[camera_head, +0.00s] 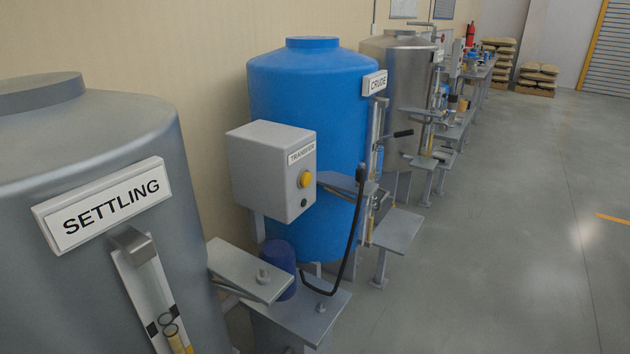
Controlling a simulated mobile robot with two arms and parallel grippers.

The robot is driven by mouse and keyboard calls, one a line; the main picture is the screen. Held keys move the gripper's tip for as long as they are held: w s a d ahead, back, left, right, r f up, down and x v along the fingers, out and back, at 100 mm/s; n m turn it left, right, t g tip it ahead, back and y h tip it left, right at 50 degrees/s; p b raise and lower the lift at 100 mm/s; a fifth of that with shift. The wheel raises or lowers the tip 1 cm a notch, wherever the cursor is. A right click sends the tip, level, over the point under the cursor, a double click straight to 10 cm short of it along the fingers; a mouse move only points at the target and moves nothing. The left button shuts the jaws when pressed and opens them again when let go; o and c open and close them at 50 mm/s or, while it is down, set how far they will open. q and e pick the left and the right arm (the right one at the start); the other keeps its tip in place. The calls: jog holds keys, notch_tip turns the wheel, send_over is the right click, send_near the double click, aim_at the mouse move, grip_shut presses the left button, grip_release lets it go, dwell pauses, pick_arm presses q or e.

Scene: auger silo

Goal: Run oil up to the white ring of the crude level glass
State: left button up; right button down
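The blue crude tank (290,100) stands in the middle, with a white CRUDE sign (375,84) at its upper right. Its level glass (375,150) runs upright below the sign, seen nearly edge-on; the oil level and the white ring are too small to tell. A grey transfer box (262,168) stands in front of the tank, with a yellow button (305,179) and a small dark spot below it. The grey settling tank (90,125) fills the left, with its own level glass (157,300) showing yellow low down. Neither of my grippers is in view.
A black curved handle or hose (351,240) rises beside the transfer box above grey metal shelves (305,312). A dark blue motor-like cylinder (279,262) sits below the box. A steel tank (400,70) and benches stand farther back. The floor (500,220) on the right is clear.

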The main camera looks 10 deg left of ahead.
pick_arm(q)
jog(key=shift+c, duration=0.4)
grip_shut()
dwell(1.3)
